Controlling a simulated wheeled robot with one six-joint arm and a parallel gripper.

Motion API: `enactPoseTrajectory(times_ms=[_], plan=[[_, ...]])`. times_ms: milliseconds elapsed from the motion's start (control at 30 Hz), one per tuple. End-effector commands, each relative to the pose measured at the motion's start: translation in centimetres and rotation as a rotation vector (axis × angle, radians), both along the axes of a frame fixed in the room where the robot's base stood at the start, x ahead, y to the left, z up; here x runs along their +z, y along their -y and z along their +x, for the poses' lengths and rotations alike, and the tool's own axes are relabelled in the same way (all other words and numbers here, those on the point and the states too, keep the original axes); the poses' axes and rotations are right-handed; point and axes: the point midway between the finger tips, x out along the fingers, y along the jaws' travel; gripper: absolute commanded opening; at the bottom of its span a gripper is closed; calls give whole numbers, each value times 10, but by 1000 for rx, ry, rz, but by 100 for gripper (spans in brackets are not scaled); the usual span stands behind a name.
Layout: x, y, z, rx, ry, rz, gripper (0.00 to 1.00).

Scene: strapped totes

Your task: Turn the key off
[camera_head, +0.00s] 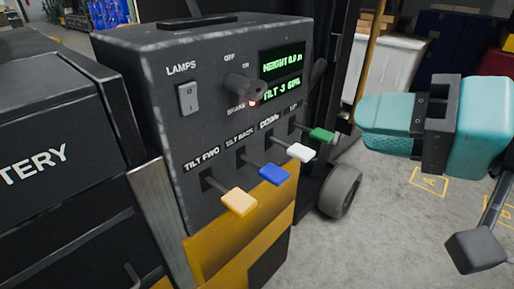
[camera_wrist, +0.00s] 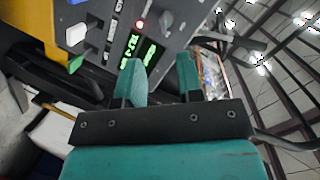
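The dark key switch (camera_head: 243,88) sits on the black control panel (camera_head: 140,75), below the OFF and ON labels and left of the green display. Its grip sticks out toward the lower right; I cannot tell which label it points at. A dark knob that looks like the key (camera_wrist: 168,20) shows in the wrist view, beside a lit red lamp (camera_wrist: 140,24). My teal gripper (camera_head: 364,124) is right of the panel, apart from it. In the wrist view my gripper (camera_wrist: 158,62) has two separated fingers with nothing between them.
Yellow (camera_head: 239,201), blue (camera_head: 274,174), white (camera_head: 300,152) and green (camera_head: 322,135) levers stick out below the display (camera_head: 281,76). A LAMPS rocker switch (camera_head: 188,98) is at left. A black post and wheel (camera_head: 340,190) stand behind. Floor at right is mostly clear.

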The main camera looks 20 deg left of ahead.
Motion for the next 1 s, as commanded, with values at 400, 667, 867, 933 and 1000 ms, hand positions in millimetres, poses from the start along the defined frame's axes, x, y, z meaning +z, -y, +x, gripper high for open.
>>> enactPoseTrajectory(times_ms=[400,667,867,933,1000], plan=[[-18,-8,21,-97,-38,275,34],[-13,-33,30,-97,-44,271,34],[-12,-53,39,-96,-42,271,34],[-14,-60,41,-99,-43,267,34],[-15,-77,48,-94,-36,270,34]])
